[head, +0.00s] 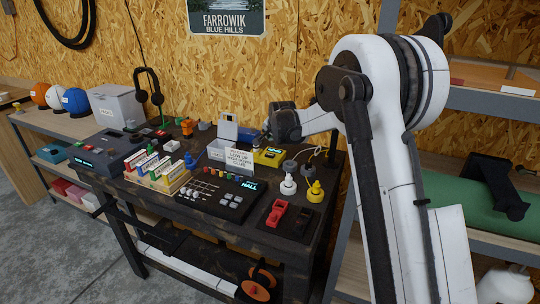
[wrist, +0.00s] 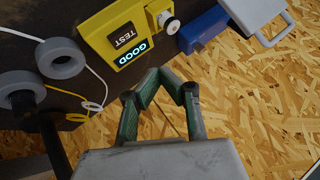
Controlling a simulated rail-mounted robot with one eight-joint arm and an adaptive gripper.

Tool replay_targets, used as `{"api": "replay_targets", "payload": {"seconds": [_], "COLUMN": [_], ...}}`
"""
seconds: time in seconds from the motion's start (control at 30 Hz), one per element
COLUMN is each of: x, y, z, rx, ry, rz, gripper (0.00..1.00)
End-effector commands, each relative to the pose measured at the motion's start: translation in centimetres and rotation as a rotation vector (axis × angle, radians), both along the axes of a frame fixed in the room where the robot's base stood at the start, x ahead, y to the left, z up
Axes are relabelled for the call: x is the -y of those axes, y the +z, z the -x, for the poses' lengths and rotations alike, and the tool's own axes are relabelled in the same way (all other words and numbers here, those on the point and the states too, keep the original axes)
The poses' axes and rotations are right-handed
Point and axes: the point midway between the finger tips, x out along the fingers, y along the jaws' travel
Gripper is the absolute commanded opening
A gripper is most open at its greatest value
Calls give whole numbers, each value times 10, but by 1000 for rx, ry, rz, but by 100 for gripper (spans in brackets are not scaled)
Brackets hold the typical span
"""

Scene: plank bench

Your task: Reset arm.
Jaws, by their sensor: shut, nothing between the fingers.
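My gripper (wrist: 158,76) shows in the wrist view with its two green-edged fingers meeting at the tips and nothing between them. In the head view my wrist (head: 285,122) hangs over the back right part of the dark bench, and the fingers are hard to make out there. A yellow tester (head: 270,156) stands on the bench close to it. In the wrist view the tester (wrist: 118,35) lies just beyond the fingertips, with a TEST button and a lit GOOD display. The fingers look apart from it.
A shelf stands at right.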

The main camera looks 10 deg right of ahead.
Motion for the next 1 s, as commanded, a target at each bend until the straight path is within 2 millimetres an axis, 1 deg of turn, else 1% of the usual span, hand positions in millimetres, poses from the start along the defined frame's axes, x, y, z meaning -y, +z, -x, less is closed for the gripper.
{"api": "replay_targets", "payload": {"seconds": [0.33,0.47,0.57,0.67,0.8,0.87,1.0], "x": [0,0,0,0,0,0,0], "y": [0,7,23,45,74,85,107], "z": [0,7,23,48,89,107,150], "rx": [0,-3,-7,-17,-30,-35,-48], "ry": [0,7,24,51,94,112,154], "rz": [0,7,25,53,95,112,153], "gripper": [0,0,0,0,0,0,0]}}
